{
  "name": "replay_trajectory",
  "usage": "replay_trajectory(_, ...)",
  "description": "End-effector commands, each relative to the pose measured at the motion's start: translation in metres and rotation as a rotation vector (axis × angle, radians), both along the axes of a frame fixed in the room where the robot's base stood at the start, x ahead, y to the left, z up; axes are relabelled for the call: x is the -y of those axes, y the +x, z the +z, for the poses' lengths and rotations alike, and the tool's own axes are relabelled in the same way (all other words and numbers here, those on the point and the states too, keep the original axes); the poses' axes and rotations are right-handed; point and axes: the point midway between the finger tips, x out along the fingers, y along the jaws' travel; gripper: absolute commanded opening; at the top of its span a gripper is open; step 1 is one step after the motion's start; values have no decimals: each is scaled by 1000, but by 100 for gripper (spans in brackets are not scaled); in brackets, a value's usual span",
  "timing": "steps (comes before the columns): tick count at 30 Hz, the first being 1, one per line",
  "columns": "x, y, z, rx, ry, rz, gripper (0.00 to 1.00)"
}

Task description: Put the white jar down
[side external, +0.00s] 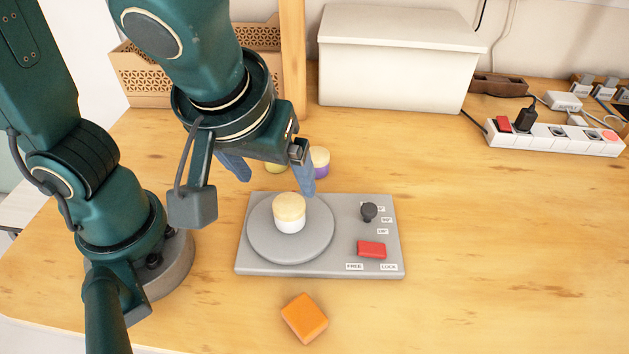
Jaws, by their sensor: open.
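The white jar (288,222) with a pale wooden-looking lid stands upright on the round grey turntable disc (262,248) of a grey panel. My gripper (272,172) is above and behind the jar, with its blue fingers spread apart and nothing between them that I can make out. The right finger comes down close to the jar's upper right in the picture; I cannot tell its exact gap from the jar. The jar is fully visible.
The grey panel (345,262) carries a black knob (369,211) and a red switch (371,249). An orange block (304,317) lies in front. A white box (395,70) and power strip (555,138) are farther back. The right side is clear.

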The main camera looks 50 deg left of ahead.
Motion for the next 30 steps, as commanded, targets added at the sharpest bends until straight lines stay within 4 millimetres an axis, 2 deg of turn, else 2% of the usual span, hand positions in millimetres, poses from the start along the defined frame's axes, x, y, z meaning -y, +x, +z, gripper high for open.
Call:
replay_trajectory(7,-3,-4,13,-13,-7,-16,86)
replay_trajectory(11,-20,-5,15,-47,-30,-93,86)
replay_trajectory(18,-56,-11,18,-25,-68,-343,86)
replay_trajectory(24,-73,-11,19,57,-21,-507,86)
replay_trajectory(30,-79,-11,19,96,25,-579,86)
